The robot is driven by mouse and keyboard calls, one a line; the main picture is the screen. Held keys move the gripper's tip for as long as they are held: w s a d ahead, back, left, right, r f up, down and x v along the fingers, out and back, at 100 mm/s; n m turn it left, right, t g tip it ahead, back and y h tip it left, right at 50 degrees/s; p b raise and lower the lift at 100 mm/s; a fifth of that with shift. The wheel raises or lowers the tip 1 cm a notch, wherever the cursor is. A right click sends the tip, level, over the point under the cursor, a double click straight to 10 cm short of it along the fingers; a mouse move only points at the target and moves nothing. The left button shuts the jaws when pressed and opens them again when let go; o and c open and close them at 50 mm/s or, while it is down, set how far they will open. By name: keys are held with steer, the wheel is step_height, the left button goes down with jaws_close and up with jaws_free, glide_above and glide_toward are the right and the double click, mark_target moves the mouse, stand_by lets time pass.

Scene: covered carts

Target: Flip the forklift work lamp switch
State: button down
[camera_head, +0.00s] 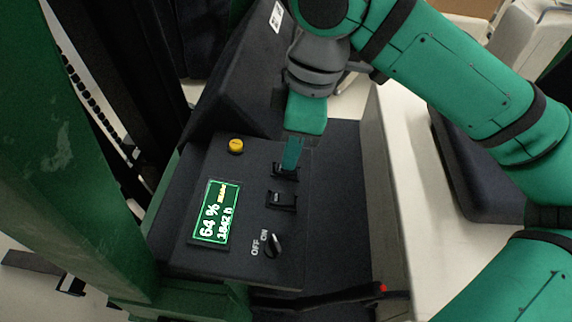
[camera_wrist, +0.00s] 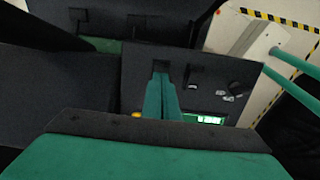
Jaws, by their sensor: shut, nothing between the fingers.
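The dark control panel (camera_head: 217,165) of the forklift carries two black rocker switches. The upper switch (camera_head: 284,171) is partly covered by my gripper (camera_head: 290,168), whose closed green fingertips are at it; I cannot tell whether they touch. The lower switch (camera_head: 281,200) is uncovered and has a small light mark. I cannot read which one is the work lamp switch. In the wrist view, the shut fingers (camera_wrist: 163,80) reach a switch (camera_wrist: 161,67) on the panel, and the other switch (camera_wrist: 193,74) is beside it. My gripper holds nothing.
A yellow button (camera_head: 236,146), a lit display (camera_head: 214,212) and an OFF/ON key knob (camera_head: 273,245) share the panel. A green mast post (camera_head: 75,150) stands at left. A lever with a red tip (camera_head: 383,288) lies below right. A dark seat (camera_head: 470,170) is at right.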

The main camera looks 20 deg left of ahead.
steer(key=shift+f, duration=0.55)
steer(key=shift+r, duration=0.1)
step_height(320, 180, up, 7)
stand_by(1.2)
stand_by(0.4)
